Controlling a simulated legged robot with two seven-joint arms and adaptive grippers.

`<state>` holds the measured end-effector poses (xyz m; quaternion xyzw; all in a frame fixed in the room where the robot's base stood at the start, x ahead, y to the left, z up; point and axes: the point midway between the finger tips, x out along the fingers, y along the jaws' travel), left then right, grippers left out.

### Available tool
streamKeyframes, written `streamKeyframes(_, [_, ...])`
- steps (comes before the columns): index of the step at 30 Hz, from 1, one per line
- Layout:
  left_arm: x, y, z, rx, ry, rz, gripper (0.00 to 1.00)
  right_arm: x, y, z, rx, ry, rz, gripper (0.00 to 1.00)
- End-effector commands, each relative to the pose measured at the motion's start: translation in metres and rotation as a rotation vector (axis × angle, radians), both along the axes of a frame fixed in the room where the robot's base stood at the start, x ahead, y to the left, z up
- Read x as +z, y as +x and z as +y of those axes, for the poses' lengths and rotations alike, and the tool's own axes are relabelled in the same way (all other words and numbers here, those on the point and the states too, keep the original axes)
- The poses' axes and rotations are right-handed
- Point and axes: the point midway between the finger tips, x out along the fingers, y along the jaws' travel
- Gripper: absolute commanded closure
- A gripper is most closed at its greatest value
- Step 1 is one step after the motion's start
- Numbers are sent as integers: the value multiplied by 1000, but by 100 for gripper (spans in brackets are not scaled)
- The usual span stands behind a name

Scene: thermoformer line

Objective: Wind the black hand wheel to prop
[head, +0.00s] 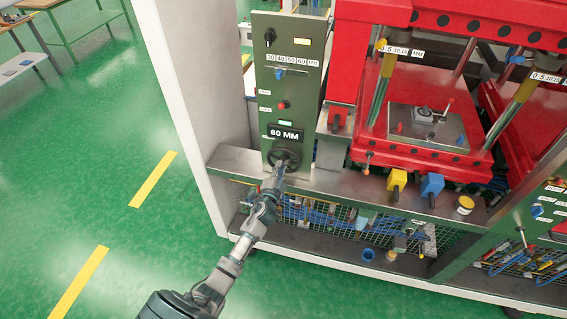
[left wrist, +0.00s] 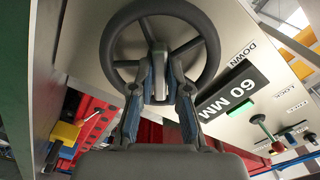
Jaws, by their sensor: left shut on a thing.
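The black hand wheel (head: 286,158) is on the lower part of the green control panel (head: 291,80). In the left wrist view the wheel (left wrist: 212,45) fills the upper middle, with its spokes and a grey grip piece (left wrist: 158,62) at its centre. My left gripper (head: 280,165) reaches up to the wheel from below, and in the left wrist view its two fingers (left wrist: 160,85) are closed around the grey piece. A display reading 60 MM (head: 286,134) sits just above the wheel; it also shows in the left wrist view (left wrist: 235,90). My right gripper is not in view.
The panel carries a scale marked 30 to 60 mm (head: 286,63), a red knob (head: 282,104) and a black knob (head: 269,37). A red press (head: 420,100) stands to the right. Yellow (head: 397,181) and blue (head: 431,186) blocks sit on the ledge. Green floor lies open at left.

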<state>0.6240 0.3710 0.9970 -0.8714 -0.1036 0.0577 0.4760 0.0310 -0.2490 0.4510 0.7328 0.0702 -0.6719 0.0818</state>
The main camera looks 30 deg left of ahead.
Motion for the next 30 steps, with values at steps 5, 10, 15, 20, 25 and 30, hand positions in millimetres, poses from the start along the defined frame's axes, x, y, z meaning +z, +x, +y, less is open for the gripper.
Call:
streamKeyframes(5, [2, 0, -3, -6, 176, 40, 100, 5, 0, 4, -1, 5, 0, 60])
streamKeyframes(10, [2, 0, -3, -6, 175, 38, 100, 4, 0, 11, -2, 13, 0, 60])
streamKeyframes(15, [5, 0, -3, -7, 350, 81, 100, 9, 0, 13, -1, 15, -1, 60])
streamKeyframes(20, [4, 0, -2, -5, 417, 96, 100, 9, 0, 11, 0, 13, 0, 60])
streamKeyframes(25, [4, 0, -1, -5, 431, 99, 100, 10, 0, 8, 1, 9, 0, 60])
streamKeyframes(30, [5, 0, 0, -5, 630, 147, 100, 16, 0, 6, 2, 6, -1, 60])
